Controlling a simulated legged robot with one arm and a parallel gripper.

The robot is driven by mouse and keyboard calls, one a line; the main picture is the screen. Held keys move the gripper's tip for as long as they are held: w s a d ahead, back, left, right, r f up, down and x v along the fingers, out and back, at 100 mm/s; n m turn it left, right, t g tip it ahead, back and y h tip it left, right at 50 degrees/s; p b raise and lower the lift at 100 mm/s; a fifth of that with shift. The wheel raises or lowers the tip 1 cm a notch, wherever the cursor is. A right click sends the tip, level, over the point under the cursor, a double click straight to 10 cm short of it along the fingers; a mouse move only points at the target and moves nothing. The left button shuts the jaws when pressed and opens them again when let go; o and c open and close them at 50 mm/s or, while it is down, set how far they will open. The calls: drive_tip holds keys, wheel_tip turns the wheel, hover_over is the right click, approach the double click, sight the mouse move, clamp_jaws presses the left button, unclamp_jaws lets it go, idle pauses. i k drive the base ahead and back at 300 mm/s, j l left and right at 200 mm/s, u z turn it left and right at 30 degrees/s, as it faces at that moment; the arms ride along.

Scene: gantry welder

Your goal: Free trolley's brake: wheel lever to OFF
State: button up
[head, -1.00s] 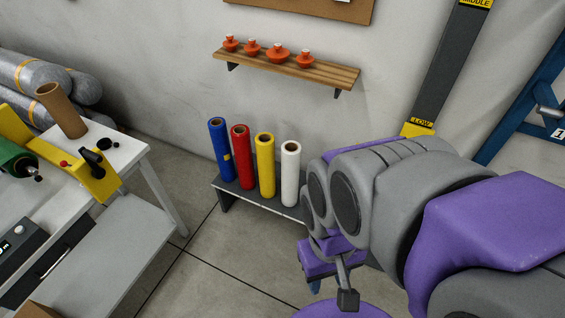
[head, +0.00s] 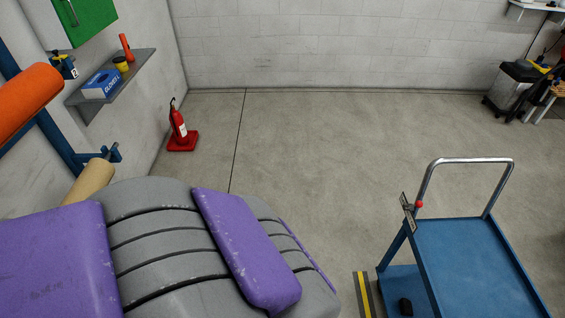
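A blue trolley (head: 470,262) stands at the lower right of the head view, with a bent silver push handle (head: 468,161) at its far end. A small lever with a red knob (head: 419,204) sits by a dark slotted plate (head: 407,213) at the trolley's far left corner. Any lettering on the plate is too small to read. My purple and grey arm fills the lower left, apart from the trolley. My gripper is out of view.
A red fire extinguisher (head: 179,128) stands by the left wall. A grey shelf (head: 110,88) holds a blue box and small items. A yellow-black floor strip (head: 366,295) lies left of the trolley. The floor beyond is clear. Dark equipment (head: 515,88) stands at the far right.

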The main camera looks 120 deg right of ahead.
sight(418, 204)
drive_tip(key=k+j+z, duration=0.1)
drive_tip(key=z, duration=5.45)
